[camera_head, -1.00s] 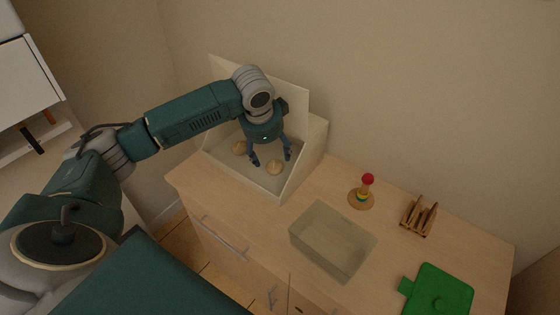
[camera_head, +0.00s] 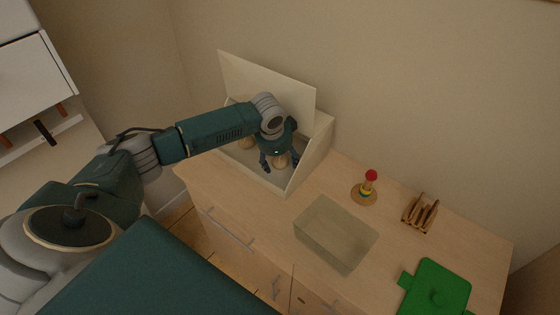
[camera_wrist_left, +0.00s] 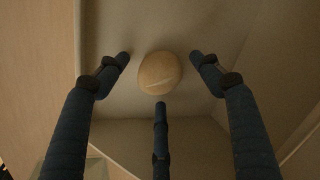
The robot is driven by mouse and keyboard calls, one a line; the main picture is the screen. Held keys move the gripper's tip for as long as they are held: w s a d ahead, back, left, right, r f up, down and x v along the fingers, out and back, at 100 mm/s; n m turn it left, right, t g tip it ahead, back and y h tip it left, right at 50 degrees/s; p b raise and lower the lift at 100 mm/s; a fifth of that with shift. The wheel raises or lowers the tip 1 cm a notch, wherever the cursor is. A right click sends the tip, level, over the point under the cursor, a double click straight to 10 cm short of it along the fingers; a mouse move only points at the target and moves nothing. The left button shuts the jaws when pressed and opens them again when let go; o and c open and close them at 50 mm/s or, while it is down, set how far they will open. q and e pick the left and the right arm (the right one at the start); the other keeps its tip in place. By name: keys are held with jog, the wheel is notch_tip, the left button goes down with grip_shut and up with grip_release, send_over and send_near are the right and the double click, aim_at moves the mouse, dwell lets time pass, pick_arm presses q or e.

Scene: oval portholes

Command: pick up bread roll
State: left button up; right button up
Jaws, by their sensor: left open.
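Two round tan bread rolls lie in an open cream bread box (camera_head: 307,163) on the counter. One roll (camera_head: 281,160) is below my left gripper (camera_head: 280,165), partly hidden by its fingers. The other roll (camera_head: 247,142) is to the left, partly behind my arm. In the left wrist view a roll (camera_wrist_left: 160,73) with a pale slit on top lies on the box floor, between the spread fingers of my left gripper (camera_wrist_left: 160,75). The gripper is open, and the fingers look apart from the roll. My right gripper is not in view.
The box's raised lid (camera_head: 270,80) stands behind my arm, and its side walls rise close to the gripper. On the counter (camera_head: 300,205) are a clear bin (camera_head: 335,235), a ring stacker (camera_head: 368,188), a wooden rack (camera_head: 420,213) and a green board (camera_head: 438,290).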

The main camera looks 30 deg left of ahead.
pick_arm(q)
jog(key=c, duration=1.3)
jog(key=shift+s+r, duration=0.1)
